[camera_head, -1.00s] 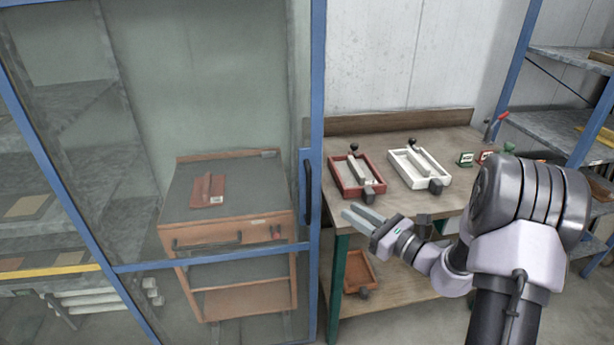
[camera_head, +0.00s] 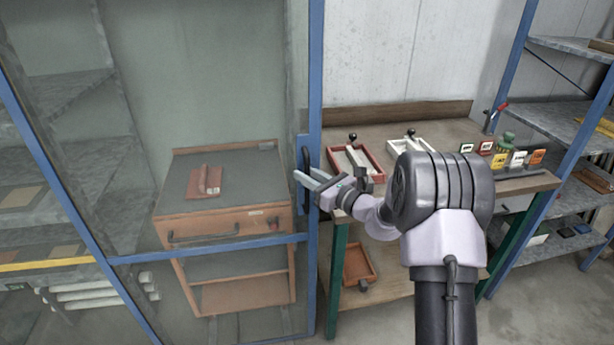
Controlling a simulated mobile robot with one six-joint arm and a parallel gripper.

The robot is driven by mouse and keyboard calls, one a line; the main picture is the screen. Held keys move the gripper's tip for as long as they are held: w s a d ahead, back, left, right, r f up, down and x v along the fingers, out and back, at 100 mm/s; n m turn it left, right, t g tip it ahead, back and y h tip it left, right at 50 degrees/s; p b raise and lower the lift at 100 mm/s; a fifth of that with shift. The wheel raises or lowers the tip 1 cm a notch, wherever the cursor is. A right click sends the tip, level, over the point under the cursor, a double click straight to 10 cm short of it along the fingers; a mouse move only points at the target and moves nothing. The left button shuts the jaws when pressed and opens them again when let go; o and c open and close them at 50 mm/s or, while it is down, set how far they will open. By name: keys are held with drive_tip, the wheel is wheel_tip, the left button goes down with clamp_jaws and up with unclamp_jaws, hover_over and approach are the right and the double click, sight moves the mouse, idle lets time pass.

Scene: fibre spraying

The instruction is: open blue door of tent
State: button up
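The tent's blue-framed door (camera_head: 315,90) with a clear panel stands upright at the left and middle and looks shut. Its dark vertical handle (camera_head: 306,170) is on the right upright of the frame. My gripper (camera_head: 304,179) is at the handle, its two fingers pointing left and spread apart. The fingers overlap the lower part of the handle in the picture. I cannot tell whether they touch it or lie around it.
Behind the panel stands an orange cart (camera_head: 222,224) with a red item (camera_head: 204,181) on top. Right of the door is a workbench (camera_head: 450,138) with a red tray (camera_head: 340,157), a white tray (camera_head: 402,147) and several small coloured boxes. Metal shelves (camera_head: 560,118) stand at the far right.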

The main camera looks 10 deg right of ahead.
clamp_jaws()
idle(1.3)
